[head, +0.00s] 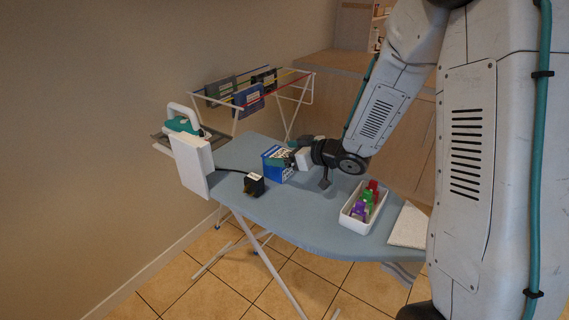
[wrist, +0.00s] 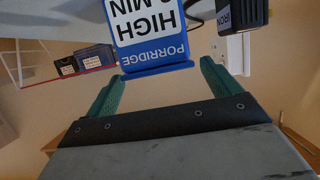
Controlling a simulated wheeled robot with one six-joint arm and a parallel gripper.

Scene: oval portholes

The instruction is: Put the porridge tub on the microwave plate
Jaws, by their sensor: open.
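The porridge tub is a blue and white block-shaped container (head: 275,168) on the blue-grey ironing board. In the wrist view the tub (wrist: 150,30) shows upside down, with "PORRIDGE" and "HIGH" on its label. My gripper (head: 287,160) is at the tub's right side in the head view. In the wrist view its two green fingers (wrist: 161,70) are apart, with the tub's near edge ahead between the tips. The gripper is open and does not grasp the tub. I cannot make out a microwave plate in either view.
A black box (head: 254,184) with a cable, labelled "IRON", stands left of the tub. A teal iron (head: 182,122) rests at the board's far left by a white panel (head: 194,164). A white bin (head: 350,221) of coloured items and a pale cloth (head: 408,227) are right. A drying rack (head: 300,90) stands behind.

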